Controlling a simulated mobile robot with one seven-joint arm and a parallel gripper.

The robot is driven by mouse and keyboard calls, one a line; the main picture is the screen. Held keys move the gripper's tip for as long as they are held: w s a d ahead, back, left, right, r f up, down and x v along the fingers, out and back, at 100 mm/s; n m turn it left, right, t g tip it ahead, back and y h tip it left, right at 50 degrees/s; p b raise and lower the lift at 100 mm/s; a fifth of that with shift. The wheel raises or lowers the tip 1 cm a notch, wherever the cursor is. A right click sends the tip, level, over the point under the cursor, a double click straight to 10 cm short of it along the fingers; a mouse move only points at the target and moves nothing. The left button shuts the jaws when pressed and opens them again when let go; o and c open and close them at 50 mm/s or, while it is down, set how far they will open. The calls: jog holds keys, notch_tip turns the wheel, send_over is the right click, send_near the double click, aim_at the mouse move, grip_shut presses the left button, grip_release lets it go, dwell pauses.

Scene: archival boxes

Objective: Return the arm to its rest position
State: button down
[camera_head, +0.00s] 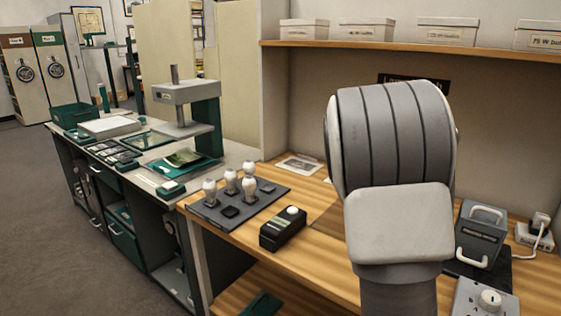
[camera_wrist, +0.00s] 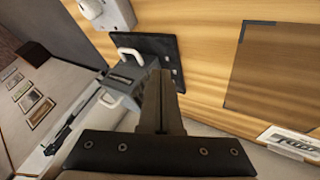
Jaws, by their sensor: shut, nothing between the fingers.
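My gripper (camera_wrist: 161,80) shows in the wrist view as two dark fingers pressed together, shut and empty. Behind them are the wooden bench top (camera_wrist: 205,55) and a grey box with a pale handle (camera_wrist: 128,76), which looks close to the fingertips in the picture; I cannot tell the gap. In the head view my bent grey arm rises in front of the bench, right of centre. My gripper is not visible there.
In the head view, the grey handled box (camera_head: 480,236) stands right of my arm, near a dial unit (camera_head: 488,299) and a white plug (camera_head: 540,222). Left are a black device (camera_head: 283,230) and a tray of stamps (camera_head: 212,217). A shelf (camera_head: 360,48) with archival boxes runs above.

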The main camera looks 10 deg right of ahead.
jog(key=s+a+r+n+t+y, duration=0.1)
jog(key=s+a+n+t+y, duration=0.25)
jog(key=s+a, duration=0.45)
jog(key=s+a+r+n+t+y, duration=0.15)
jog(key=s+a+n, duration=0.3)
jog(key=a, duration=0.65)
jog(key=s+a+r+n+t+y, duration=0.1)
jog(key=s+a+n+t+y, duration=0.3)
jog(key=a, duration=0.6)
notch_tip(320, 180, up, 20)
jog(key=s+n+h+p, duration=0.1)
jog(key=p, duration=1.9)
jog(key=shift+d+f+g, duration=0.15)
jog(key=shift+f+g, duration=0.1)
jog(key=shift+g, duration=0.05)
jog(key=shift+d, duration=0.2)
